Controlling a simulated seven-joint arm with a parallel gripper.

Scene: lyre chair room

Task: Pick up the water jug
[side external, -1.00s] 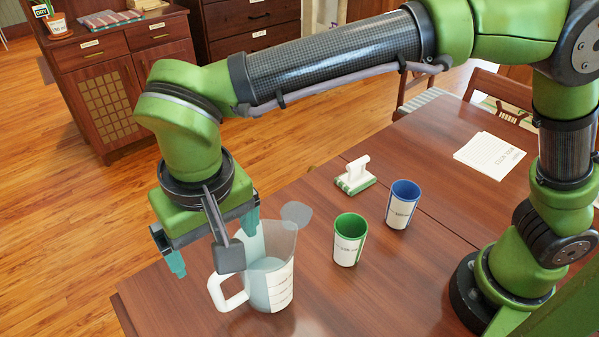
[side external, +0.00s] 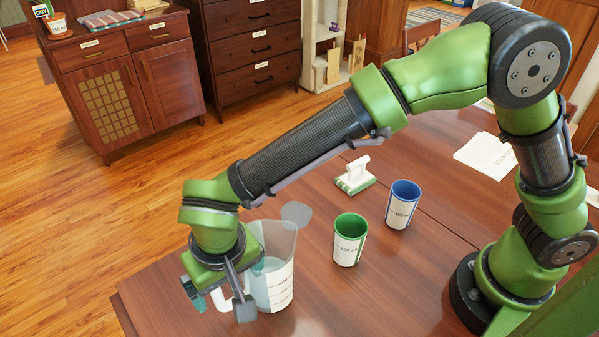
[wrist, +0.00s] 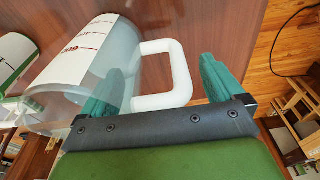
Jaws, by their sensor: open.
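The water jug (side external: 277,270) is a clear measuring jug with a white handle and a white label. It stands upright on the wooden table near its front-left edge. My gripper (side external: 228,288) is low at the jug's left side, by the handle, and partly hides it. In the wrist view, the jug (wrist: 90,62) fills the upper left, with red marks on its white label. Its white handle (wrist: 178,78) lies between the two teal fingers of my gripper (wrist: 165,88). The fingers are open, one on each side of the handle, with a gap visible on the right.
A green cup (side external: 348,240) and a blue cup (side external: 402,205) stand right of the jug. A white-handled block (side external: 356,176) and papers (side external: 487,156) lie farther back. A grey round piece (side external: 296,213) shows behind the jug. The table (side external: 400,290) is clear at front right.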

